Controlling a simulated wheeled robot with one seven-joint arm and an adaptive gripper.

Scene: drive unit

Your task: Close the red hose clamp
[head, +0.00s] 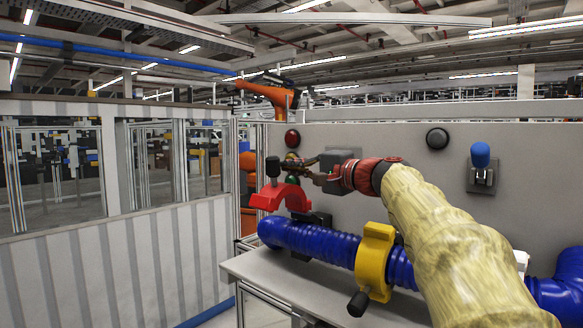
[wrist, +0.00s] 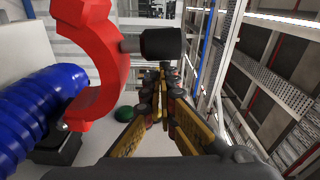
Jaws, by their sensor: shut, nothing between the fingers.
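The red hose clamp (head: 280,196) stands open above the left end of the blue hose (head: 308,240), its curved arm raised and its black handle (head: 272,168) pointing up. In the wrist view the red clamp (wrist: 108,62) fills the upper left, with its black handle (wrist: 160,44) reaching right. My gripper (head: 292,163) is just right of the handle in the head view. In the wrist view its fingers (wrist: 163,80) are together and empty, ending near and below the handle. I cannot tell whether they touch it.
A yellow clamp (head: 374,258) sits around the hose to the right, its black handle hanging low. The grey panel behind carries a red button (head: 292,138), a black button (head: 437,138) and a blue-knobbed lever (head: 480,158). A white fence (head: 120,255) stands at left.

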